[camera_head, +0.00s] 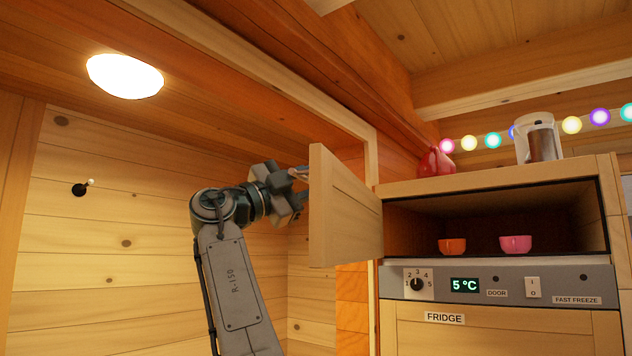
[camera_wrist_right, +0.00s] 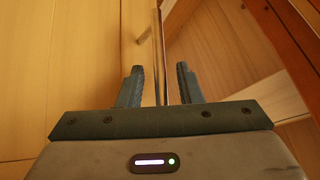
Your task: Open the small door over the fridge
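The small wooden door (camera_head: 345,210) over the fridge stands wide open, swung out from the left side of its compartment (camera_head: 480,212). My right gripper (camera_head: 298,174) is at the outer face of the door, near its free edge; the door partly hides the fingertips. In the right wrist view the two dark fingers of my right gripper (camera_wrist_right: 158,84) are apart, with a thin shiny upright handle bar (camera_wrist_right: 158,50) between them. Gaps show on both sides of the bar. My left gripper is not in view.
An orange bowl (camera_head: 452,246) and a pink bowl (camera_head: 515,244) stand in the open compartment. A red jug (camera_head: 436,162) and a coffee pot (camera_head: 539,138) stand on top of the unit. The fridge control panel (camera_head: 560,285) is below. A wooden wall (camera_head: 110,270) is at left.

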